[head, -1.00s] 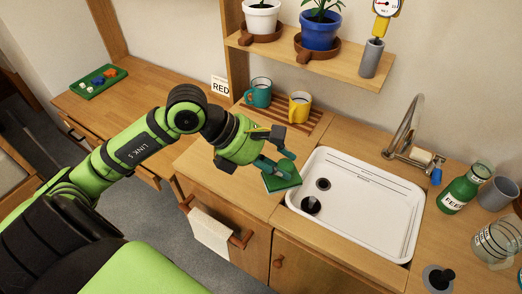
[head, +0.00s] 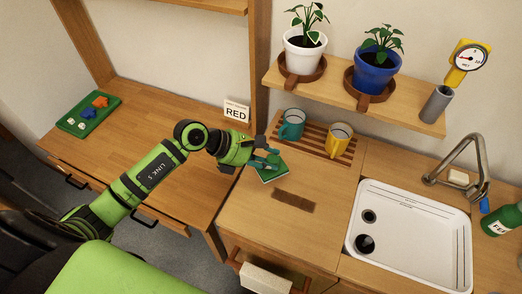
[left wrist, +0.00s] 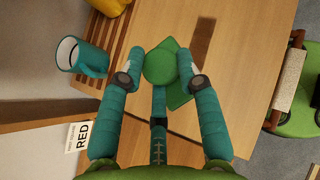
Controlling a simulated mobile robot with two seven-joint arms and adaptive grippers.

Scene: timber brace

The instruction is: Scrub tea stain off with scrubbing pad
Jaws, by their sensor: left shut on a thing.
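The scrubbing pad (head: 272,173) is a green square with a round green grip on top; the grip shows between the fingers in the left wrist view (left wrist: 160,62). My left gripper (head: 266,159) is shut on this grip. The pad is at the counter's left part, on or just above the wood; I cannot tell if it touches. The tea stain (head: 293,201) is a dark brown strip on the wooden counter, to the right of and nearer than the pad. It also shows in the left wrist view (left wrist: 203,38). My right gripper is not in view.
A teal mug (head: 292,124) and a yellow mug (head: 339,140) stand on a slatted rack behind the pad. A white sink (head: 412,235) lies right of the stain. A RED sign (head: 236,112) stands behind the gripper. The counter around the stain is clear.

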